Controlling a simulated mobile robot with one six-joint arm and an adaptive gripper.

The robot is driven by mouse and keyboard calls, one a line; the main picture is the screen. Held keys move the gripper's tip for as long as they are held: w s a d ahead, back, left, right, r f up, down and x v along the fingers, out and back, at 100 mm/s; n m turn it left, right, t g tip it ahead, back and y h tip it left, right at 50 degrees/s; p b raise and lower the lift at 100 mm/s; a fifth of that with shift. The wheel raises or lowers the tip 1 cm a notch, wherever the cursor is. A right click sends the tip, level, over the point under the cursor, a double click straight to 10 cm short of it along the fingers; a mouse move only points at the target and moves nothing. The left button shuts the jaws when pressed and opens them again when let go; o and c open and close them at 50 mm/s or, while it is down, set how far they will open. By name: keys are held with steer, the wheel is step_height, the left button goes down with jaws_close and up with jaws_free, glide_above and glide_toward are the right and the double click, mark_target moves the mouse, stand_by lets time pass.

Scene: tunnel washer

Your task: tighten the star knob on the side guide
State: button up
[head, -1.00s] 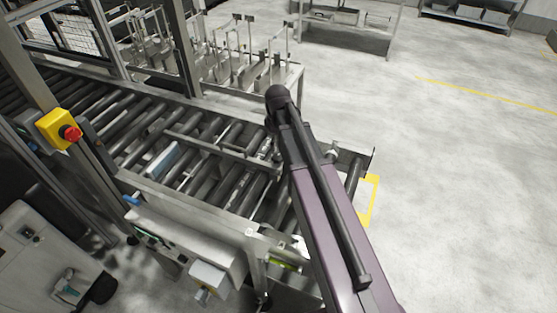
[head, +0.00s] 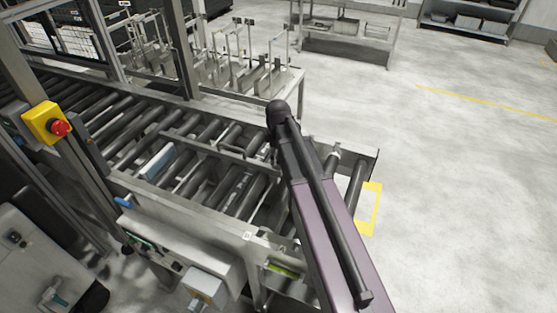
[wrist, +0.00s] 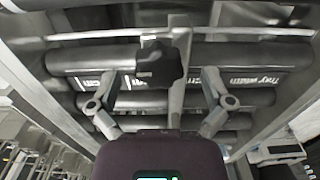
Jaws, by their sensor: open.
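The black star knob (wrist: 158,64) shows in the wrist view, upper middle, on a pale metal bracket (wrist: 178,98) over the rollers. A thin metal rail of the side guide (wrist: 95,35) runs across behind it. My gripper (wrist: 160,76) is open, with one finger left and one right of the knob. I see a gap on each side and no contact; whether the knob lies at fingertip depth I cannot tell. In the head view a long side guide (head: 210,147) runs along the roller conveyor; my arm hides the knob and gripper there.
The roller conveyor (head: 120,112) lies under my arm. A yellow box with a red button (head: 47,123) is on a post at left. A grey control box (head: 205,287) hangs at the front. A metal stand (head: 265,85) is behind. Open floor (head: 460,170) lies right.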

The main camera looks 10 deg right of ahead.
steer(key=shift+f, duration=0.2)
steer(key=c, duration=1.1)
steer(key=shift+d, duration=0.15)
steer(key=shift+c, duration=0.2)
